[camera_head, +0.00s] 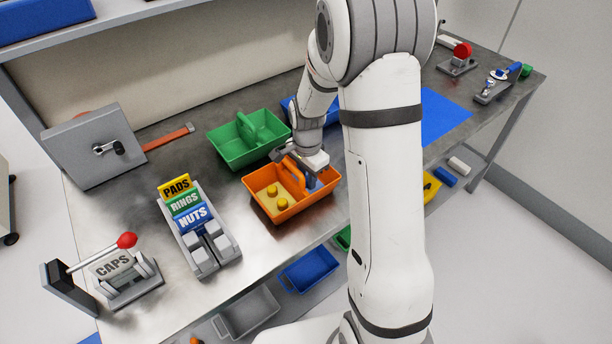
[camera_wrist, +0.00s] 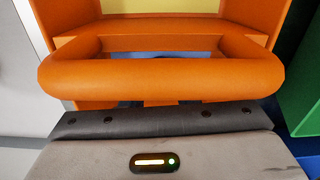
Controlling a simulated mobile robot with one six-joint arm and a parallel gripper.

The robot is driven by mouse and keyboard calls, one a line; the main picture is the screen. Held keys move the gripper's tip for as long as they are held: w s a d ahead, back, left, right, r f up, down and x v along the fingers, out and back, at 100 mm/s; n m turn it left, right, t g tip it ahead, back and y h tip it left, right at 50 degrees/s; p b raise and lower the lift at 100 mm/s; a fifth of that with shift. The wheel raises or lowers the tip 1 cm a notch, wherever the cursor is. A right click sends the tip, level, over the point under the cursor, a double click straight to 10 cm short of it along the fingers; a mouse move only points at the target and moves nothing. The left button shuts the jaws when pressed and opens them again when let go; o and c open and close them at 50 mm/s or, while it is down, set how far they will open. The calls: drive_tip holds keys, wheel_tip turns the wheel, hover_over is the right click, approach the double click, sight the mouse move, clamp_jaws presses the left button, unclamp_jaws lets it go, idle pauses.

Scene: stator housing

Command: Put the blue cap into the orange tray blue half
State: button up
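The orange tray (camera_head: 259,204) stands on the metal bench, with an upright handle (camera_head: 294,170) across its middle. Its left half has a yellow floor with two yellow caps (camera_head: 272,190). My gripper (camera_head: 312,176) points down into the right half, beside the handle, with blue showing under it. I cannot tell whether that blue is the floor or a blue cap. In the wrist view the orange handle (camera_wrist: 160,78) crosses just before the gripper body and hides most of the fingers, so their opening and any held cap cannot be made out.
A green tray (camera_head: 236,150) stands just behind the orange tray, and a blue tray (camera_head: 292,107) is partly hidden by my arm. A labelled rack (camera_head: 203,238) and a caps stand with a red-knobbed lever (camera_head: 126,241) are at left. A blue mat (camera_head: 445,115) lies at right.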

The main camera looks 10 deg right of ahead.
drive_tip(key=o, duration=0.4)
drive_tip(key=shift+c, duration=0.2)
drive_tip(key=shift+r, duration=0.1)
wheel_tip(320, 180, up, 12)
drive_tip(key=s+r+n+t, duration=0.1)
drive_tip(key=s+r+n, duration=0.2)
drive_tip(key=s+n, duration=0.3)
drive_tip(key=s+r+n+t, duration=0.1)
drive_tip(key=s+r+n, duration=0.2)
drive_tip(key=s, duration=1.2)
drive_tip(key=shift+a+r+n+t, duration=0.15)
drive_tip(key=shift+r+n+t, duration=0.2)
drive_tip(key=shift+n, duration=1.45)
drive_tip(key=shift+w, duration=0.1)
